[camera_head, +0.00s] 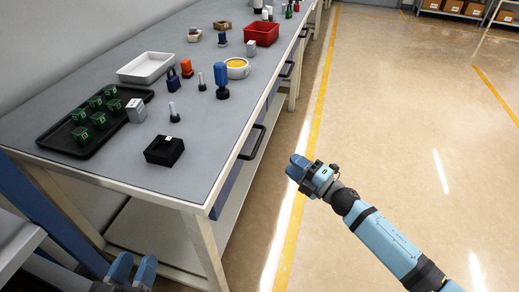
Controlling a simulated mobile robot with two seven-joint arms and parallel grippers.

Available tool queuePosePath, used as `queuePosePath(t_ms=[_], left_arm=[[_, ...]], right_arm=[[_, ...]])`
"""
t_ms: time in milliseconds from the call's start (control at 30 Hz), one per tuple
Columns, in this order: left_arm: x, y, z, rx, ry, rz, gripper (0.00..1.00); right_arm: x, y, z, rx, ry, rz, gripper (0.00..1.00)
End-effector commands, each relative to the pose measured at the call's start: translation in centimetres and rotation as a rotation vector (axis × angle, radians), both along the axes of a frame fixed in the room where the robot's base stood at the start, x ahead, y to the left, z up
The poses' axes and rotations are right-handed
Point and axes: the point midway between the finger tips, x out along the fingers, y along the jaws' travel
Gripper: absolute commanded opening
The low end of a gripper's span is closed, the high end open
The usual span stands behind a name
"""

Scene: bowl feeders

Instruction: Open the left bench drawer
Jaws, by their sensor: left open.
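The bench (225,112) has blue drawer fronts with black handles along its right side. The nearest drawer (228,188) has a dark bar handle (252,142) and looks closed, its front flush under the worktop. My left gripper (132,271) is at the bottom left, in front of the bench's near end, open with nothing between its fingers, and well apart from the handle. My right gripper (297,167) is over the floor to the right of the nearest handle, apart from it. Its fingers are seen at an angle that hides whether they are open.
On the worktop are a black tray with green blocks (95,120), a black box (164,151), a white tray (147,67), a red bin (262,33) and several small parts. A lower shelf (150,235) lies beneath. The floor on the right is clear.

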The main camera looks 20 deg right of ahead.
Motion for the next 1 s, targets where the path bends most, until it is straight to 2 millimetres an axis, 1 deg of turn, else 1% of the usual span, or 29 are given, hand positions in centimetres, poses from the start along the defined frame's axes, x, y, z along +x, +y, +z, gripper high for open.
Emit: queuePosePath(t_ms=[167, 400, 600, 800, 1000], left_arm=[[0.0, -0.2, 0.6, -0.018, -0.029, -0.006, 0.43], [-0.1, -0.6, 1.8, -0.055, -0.083, -0.020, 0.43], [-0.3, -0.8, 2.7, -0.081, -0.123, -0.029, 0.43], [-0.3, -0.9, 3.1, -0.093, -0.142, -0.033, 0.43], [-0.3, -1.1, 3.4, -0.097, -0.147, -0.036, 0.43]], right_arm=[[2.5, 1.5, 0.6, 0.001, -0.003, 0.000, 0.39], [6.8, 4.4, 1.5, 0.002, -0.002, 0.000, 0.39], [9.5, 6.1, 2.0, 0.002, 0.001, -0.002, 0.39], [10.7, 7.0, 2.2, 0.003, 0.002, -0.001, 0.39], [10.8, 7.1, 2.3, 0.003, 0.003, -0.001, 0.39]])
